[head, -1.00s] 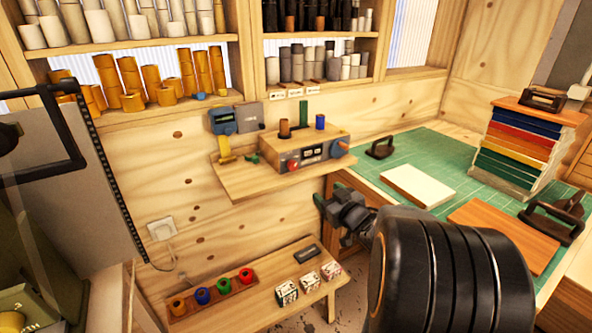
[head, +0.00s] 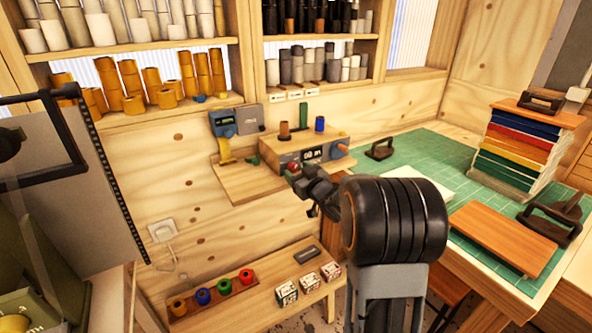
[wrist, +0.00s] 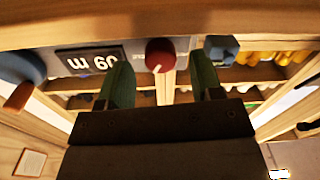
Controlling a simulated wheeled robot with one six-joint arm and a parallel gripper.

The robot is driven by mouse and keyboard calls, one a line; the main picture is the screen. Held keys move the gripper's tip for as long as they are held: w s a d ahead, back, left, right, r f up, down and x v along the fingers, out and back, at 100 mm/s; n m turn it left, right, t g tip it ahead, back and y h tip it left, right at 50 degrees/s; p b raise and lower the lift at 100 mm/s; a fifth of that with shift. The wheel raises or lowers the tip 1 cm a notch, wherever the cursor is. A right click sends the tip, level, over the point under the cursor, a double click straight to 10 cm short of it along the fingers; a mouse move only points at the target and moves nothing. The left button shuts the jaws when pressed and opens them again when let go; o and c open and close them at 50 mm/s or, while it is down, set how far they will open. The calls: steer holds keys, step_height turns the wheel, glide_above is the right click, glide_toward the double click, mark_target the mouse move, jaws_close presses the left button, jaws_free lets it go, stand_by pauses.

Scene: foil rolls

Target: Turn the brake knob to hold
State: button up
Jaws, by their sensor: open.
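A wooden box (head: 287,145) on the wall shelf has a small display (head: 312,154) and two knobs on its front. The red knob (wrist: 159,54) has a white pointer line, seen in the wrist view. In the head view my gripper (head: 297,180) partly hides it. A blue knob (wrist: 22,66) with an orange handle is on the display's other side. My gripper's green fingers (wrist: 160,72) are open, one on each side of the red knob in the wrist view. I cannot tell whether they touch it. No setting label is readable.
A blue-grey device (head: 222,123) stands left of the box. Coloured spools (head: 224,286) and small boxes (head: 309,282) sit on the low bench. A green cutting mat (head: 420,155) covers the table at right. Shelves of rolls line the wall above.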

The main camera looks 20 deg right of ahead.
steer(key=shift+w+a, duration=0.1)
steer(key=shift+w, duration=0.55)
steer(key=c, duration=0.9)
steer(key=shift+m, duration=0.4)
steer(key=shift+m+p, duration=0.9)
steer(key=shift+m, duration=1.7)
